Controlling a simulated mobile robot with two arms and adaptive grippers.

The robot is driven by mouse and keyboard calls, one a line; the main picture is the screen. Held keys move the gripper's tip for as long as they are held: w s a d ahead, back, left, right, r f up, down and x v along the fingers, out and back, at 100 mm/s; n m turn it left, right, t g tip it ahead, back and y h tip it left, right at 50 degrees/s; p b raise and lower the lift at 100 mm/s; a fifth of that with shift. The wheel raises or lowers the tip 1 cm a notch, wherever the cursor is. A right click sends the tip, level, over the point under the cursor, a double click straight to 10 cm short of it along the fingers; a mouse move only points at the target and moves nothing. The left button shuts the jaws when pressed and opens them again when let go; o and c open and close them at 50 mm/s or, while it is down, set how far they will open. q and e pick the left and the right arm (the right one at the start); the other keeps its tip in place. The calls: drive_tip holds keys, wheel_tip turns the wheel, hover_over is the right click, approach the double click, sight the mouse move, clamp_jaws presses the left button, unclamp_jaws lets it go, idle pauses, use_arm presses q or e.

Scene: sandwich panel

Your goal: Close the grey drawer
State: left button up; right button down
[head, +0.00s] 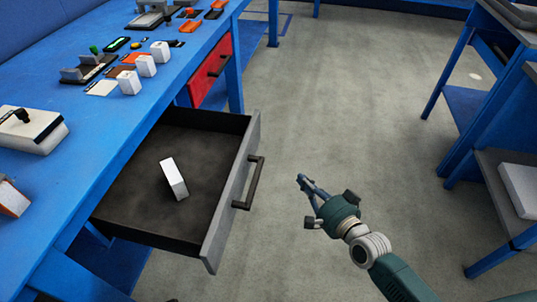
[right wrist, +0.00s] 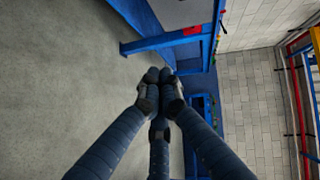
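The grey drawer (head: 238,190) is pulled well out from under the blue workbench in the head view. Its grey front carries a dark bar handle (head: 250,183), and its dark inside holds a white box (head: 174,178). My right gripper (head: 303,182) is to the right of the drawer front, apart from the handle, with floor showing between them. In the right wrist view its fingers (right wrist: 158,76) meet at the tips with nothing between them. The drawer does not show clearly in that view. My left gripper is in neither view.
The blue workbench (head: 90,140) holds several white blocks and small parts. A red drawer (head: 211,70) sits shut farther along it. Blue shelving (head: 470,110) stands at the right. The grey floor between (head: 350,100) is clear.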

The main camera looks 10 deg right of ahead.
drive_tip(key=a+r+m+t+y+b, duration=0.2)
drive_tip(key=a+r, duration=0.1)
drive_tip(key=r, duration=0.5)
approach(253, 129)
drive_tip(key=w+d, duration=0.2)
drive_tip(key=w, duration=0.2)
drive_tip(key=a, duration=0.2)
drive_tip(key=w+a, duration=0.1)
drive_tip(key=a, duration=0.1)
drive_tip(key=shift+f, duration=0.15)
use_arm(q)
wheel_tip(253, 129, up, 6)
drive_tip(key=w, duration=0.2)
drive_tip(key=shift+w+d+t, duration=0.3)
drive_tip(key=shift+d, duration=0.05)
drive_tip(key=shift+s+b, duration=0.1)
drive_tip(key=shift+b, duration=0.2)
